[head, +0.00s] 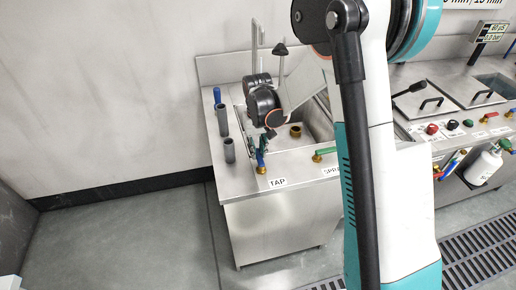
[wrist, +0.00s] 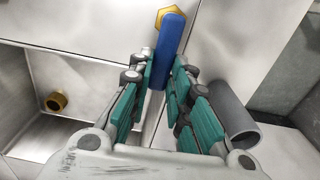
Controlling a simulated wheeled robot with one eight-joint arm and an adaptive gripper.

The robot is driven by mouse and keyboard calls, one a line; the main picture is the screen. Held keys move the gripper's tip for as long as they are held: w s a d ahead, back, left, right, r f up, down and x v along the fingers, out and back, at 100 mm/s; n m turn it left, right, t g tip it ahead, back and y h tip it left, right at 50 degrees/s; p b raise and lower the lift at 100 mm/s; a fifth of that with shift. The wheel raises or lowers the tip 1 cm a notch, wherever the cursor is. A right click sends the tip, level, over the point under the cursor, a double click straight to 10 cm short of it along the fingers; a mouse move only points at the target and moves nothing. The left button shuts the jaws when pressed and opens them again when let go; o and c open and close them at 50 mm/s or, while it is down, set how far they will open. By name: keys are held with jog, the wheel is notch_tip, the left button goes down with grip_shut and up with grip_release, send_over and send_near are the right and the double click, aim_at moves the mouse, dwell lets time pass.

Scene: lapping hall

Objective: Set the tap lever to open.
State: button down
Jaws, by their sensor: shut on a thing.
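The blue tap lever (head: 261,158) stands on the steel counter's front edge, behind the TAP label (head: 277,183). In the wrist view the lever (wrist: 170,38) runs from a brass hexagonal base (wrist: 163,16) down between my fingers. My gripper (head: 264,145) comes down on the lever from behind and above. In the wrist view my gripper (wrist: 163,80) has its teal finger pads on either side of the lever and is shut on it. The lever's near end is partly hidden between the pads.
Grey upright tubes (head: 222,119) (head: 229,150) stand left of the lever; one (wrist: 230,112) is close to my right finger. A green lever (head: 324,151) marked SPRAY is to the right. A brass fitting (head: 295,131) sits in the sink. The floor at left is clear.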

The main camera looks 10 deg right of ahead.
aim_at(258, 153)
jog(key=c, duration=1.5)
grip_release()
notch_tip(258, 153, up, 12)
jog(key=shift+f, duration=0.1)
jog(key=s+d+r+t, duration=0.2)
jog(key=s+r+t, duration=0.1)
jog(key=s+r, duration=0.85)
jog(key=s+t, duration=0.1)
jog(key=s, duration=0.3)
jog(key=s+d+f+t, duration=0.1)
jog(key=s, duration=0.4)
jog(key=s+f+t, duration=0.1)
jog(key=s+t, duration=0.1)
jog(key=s, duration=0.3)
jog(key=shift+s+d, duration=0.2)
jog(key=shift+d, duration=0.1)
